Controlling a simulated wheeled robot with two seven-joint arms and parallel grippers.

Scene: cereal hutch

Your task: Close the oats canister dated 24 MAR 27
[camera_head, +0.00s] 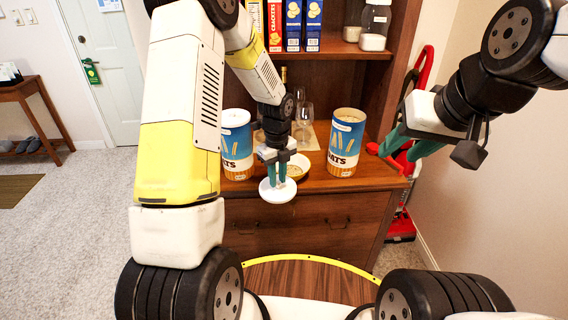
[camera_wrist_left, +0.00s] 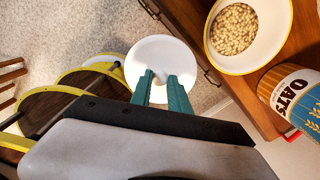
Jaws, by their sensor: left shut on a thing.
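My left gripper (camera_head: 276,184) is shut on a round white lid (camera_head: 277,191) by its small knob, in front of the counter edge. The left wrist view shows the lid (camera_wrist_left: 162,62) at the fingertips (camera_wrist_left: 163,80). Two blue oats canisters stand on the counter. The left canister (camera_head: 237,150) has a white top; the right canister (camera_head: 344,150) looks open with a pale rim. One canister (camera_wrist_left: 292,92) labelled OATS shows in the wrist view. No date is readable. My right gripper (camera_head: 404,148) is empty, fingers apart, right of the right canister.
A bowl of cereal (camera_wrist_left: 285,40) sits on the counter; in the head view my left gripper partly hides the bowl (camera_head: 299,171). Glasses (camera_head: 304,115) stand behind. Boxes and a jar (camera_head: 373,30) fill the upper shelf. A red upright appliance (camera_head: 404,165) stands right of the cabinet.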

